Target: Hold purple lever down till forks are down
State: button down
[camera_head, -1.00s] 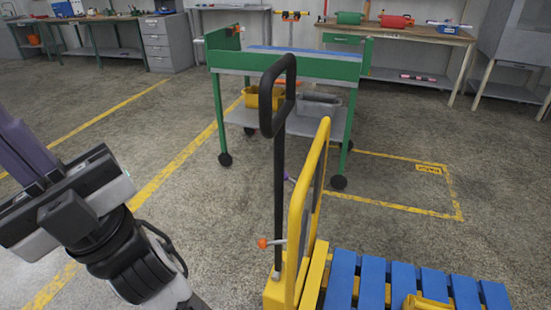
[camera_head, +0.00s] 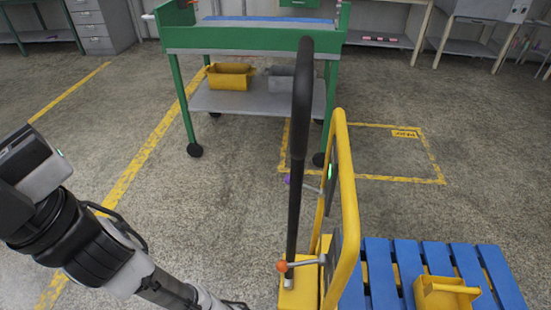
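The purple lever (camera_head: 288,180) is a small purple tip on a rod beside the yellow frame (camera_head: 347,205) of a lift truck. It stands behind the black upright handle (camera_head: 300,130), on its left. A second lever with an orange knob (camera_head: 283,266) sits lower and nearer. A blue slatted pallet (camera_head: 430,262) is at the truck's right; the forks are hidden and their height cannot be told. My gripper (camera_head: 30,165) is at the left edge, well apart from the purple lever. Its fingertips are out of frame.
A green cart (camera_head: 178,95) on casters stands behind the truck, with a yellow bin (camera_head: 231,77) on its lower shelf. A yellow box (camera_head: 445,294) rests on the pallet. Floor with yellow lines (camera_head: 135,165) lies clear between my arm and the truck. Workbenches line the back.

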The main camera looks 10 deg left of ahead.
aim_at(321, 192)
jog(key=i+j, duration=0.2)
jog(key=j, duration=0.15)
jog(key=i+j, duration=0.15)
jog(key=j, duration=0.25)
jog(key=i+j, duration=0.2)
jog(key=j, duration=0.15)
